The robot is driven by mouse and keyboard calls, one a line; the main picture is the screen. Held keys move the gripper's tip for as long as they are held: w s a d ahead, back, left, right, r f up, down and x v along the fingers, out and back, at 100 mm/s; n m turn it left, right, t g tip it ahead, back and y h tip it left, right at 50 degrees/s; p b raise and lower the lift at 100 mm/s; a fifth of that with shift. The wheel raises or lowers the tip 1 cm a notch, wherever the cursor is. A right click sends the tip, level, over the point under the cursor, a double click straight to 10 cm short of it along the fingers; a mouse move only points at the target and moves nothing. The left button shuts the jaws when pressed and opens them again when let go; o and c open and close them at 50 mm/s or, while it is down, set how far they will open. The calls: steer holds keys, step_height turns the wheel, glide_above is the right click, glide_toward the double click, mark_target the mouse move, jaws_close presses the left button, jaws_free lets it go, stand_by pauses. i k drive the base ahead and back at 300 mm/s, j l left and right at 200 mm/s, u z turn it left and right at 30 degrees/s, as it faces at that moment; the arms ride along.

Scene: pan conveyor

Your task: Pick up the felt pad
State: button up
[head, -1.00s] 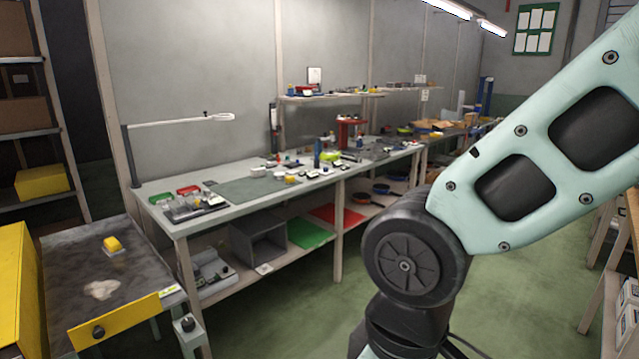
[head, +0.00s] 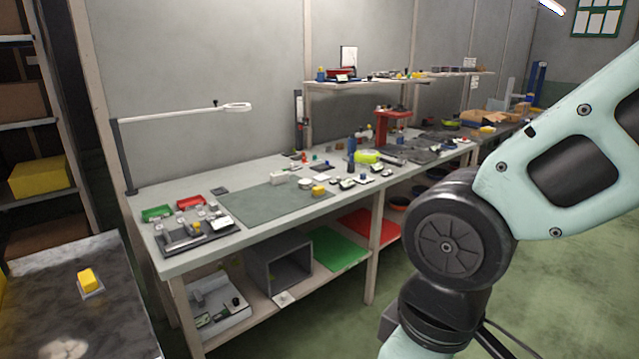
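I cannot pick out the felt pad for certain. On the dark, worn surface (head: 110,305) at the lower left lies a small yellow block (head: 87,279) on a pale base. A pale patch (head: 67,348) shows near the bottom edge; I cannot tell whether it is a mark or a flat thing. A flat grey-green mat (head: 265,207) lies on the long workbench (head: 175,262), with small parts on and around it. My gripper is out of view; only links of my arm show at the right.
A rack (head: 25,133) with boxes stands at the far left. A lamp (head: 180,114) arches over the bench's left end. Red (head: 190,203) and green (head: 157,213) trays sit on the bench. Under it are a grey open box (head: 283,265) and a green sheet (head: 318,250).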

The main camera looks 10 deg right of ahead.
mark_target(318, 192)
steer(key=u, duration=0.5)
steer(key=i+l+u, duration=0.8)
steer(key=i+l, duration=0.15)
steer(key=l, duration=0.15)
steer(key=i+l, duration=0.15)
steer(key=l, duration=0.2)
steer(key=i+l+u, duration=0.1)
steer(key=l, duration=0.2)
steer(key=i+l, duration=0.2)
steer(key=l, duration=0.15)
steer(key=i+l, duration=0.1)
steer(key=l, duration=0.2)
steer(key=u, duration=0.05)
